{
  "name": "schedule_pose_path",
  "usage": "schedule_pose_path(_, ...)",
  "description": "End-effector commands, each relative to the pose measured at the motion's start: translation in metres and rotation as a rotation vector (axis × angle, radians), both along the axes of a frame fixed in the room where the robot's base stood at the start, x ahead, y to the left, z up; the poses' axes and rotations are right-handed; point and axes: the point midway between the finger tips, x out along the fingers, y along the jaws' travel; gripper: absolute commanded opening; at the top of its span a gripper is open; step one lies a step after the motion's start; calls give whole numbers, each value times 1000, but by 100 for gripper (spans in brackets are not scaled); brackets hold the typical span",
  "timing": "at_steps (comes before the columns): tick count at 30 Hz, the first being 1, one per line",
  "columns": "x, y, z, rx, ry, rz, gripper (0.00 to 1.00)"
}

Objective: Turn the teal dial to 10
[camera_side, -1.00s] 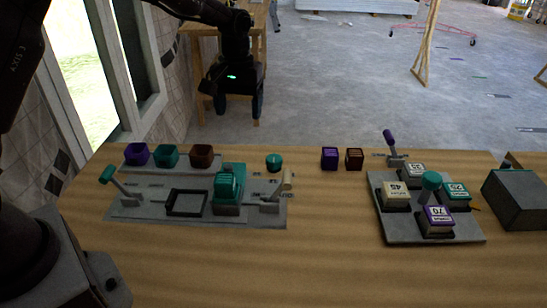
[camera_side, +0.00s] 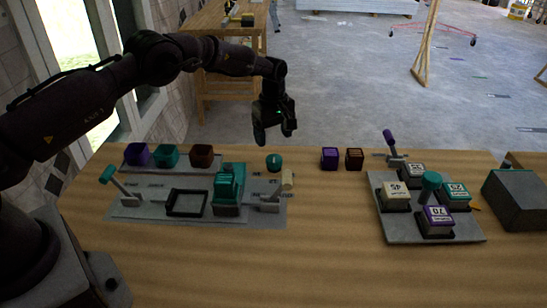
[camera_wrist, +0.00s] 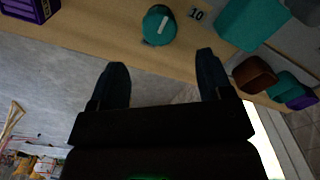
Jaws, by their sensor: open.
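The teal dial (camera_side: 274,161) stands at the back right of the left-hand grey panel (camera_side: 150,213). In the wrist view the teal dial (camera_wrist: 158,26) is round with a pale line on its top, and a label reading 10 (camera_wrist: 196,15) lies just right of it. My gripper (camera_side: 276,138) hangs above the table's back edge, over and a little behind the dial. In the wrist view my gripper (camera_wrist: 164,70) is open, its fingers spread and empty. The dial lies ahead of the fingertips, between their lines, and is not touched.
A teal block (camera_side: 229,185) and a beige-handled lever (camera_side: 286,180) are nearby.

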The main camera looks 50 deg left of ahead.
Motion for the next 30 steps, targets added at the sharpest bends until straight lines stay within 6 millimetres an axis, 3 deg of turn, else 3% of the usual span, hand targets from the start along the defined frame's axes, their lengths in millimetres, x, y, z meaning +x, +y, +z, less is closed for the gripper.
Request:
schedule_pose_path(6,0,0,-47,0,2,-1,73)
schedule_pose_path(12,0,0,-72,0,1,-1,73)
schedule_pose_path(24,0,0,-79,1,-1,-1,73)
schedule_pose_path(26,0,0,-79,1,-1,-1,61)
schedule_pose_path(30,0,0,-79,1,-1,-2,29)
